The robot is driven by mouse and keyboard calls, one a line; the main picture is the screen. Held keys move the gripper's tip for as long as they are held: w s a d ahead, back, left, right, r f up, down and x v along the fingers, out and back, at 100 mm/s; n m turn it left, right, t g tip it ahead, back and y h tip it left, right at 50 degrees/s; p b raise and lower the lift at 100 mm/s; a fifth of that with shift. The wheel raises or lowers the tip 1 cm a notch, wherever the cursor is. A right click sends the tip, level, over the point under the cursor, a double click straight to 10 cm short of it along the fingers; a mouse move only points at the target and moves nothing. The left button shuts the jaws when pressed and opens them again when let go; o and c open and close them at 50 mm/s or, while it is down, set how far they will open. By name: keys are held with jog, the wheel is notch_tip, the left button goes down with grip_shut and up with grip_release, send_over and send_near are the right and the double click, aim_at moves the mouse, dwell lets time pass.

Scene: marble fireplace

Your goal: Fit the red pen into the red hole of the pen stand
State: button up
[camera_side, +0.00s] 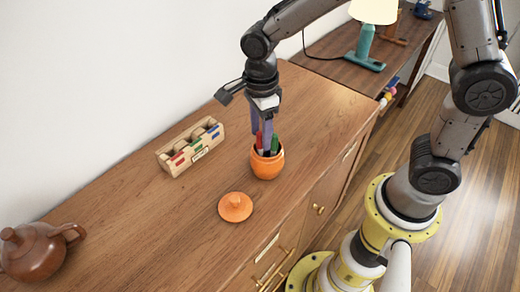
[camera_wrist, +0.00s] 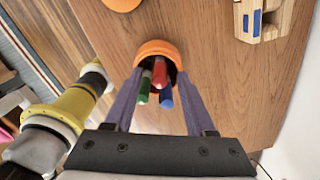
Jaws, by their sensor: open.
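The red pen (camera_side: 259,140) stands in an orange pot (camera_side: 266,168) with a green pen (camera_side: 275,144). In the wrist view the red pen (camera_wrist: 160,72) sits between the green pen (camera_wrist: 144,84) and a blue pen (camera_wrist: 166,97), all leaning in the pot. My gripper (camera_wrist: 159,78) is open above the pot, with its purple fingers on either side of the pens and nothing held. The wooden pen stand (camera_side: 190,148) lies left of the pot, with red, green and blue marks. Its blue-marked end (camera_wrist: 262,20) shows in the wrist view. The pens' lower ends are hidden.
An orange lid (camera_side: 236,208) lies on the cabinet top in front of the pot. A brown teapot (camera_side: 38,250) stands at the lower left. A teal lamp (camera_side: 365,45) is on the desk behind. The wood between pot and stand is clear.

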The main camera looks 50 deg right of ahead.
jog(key=shift+f, duration=0.25)
grip_shut()
dwell(1.3)
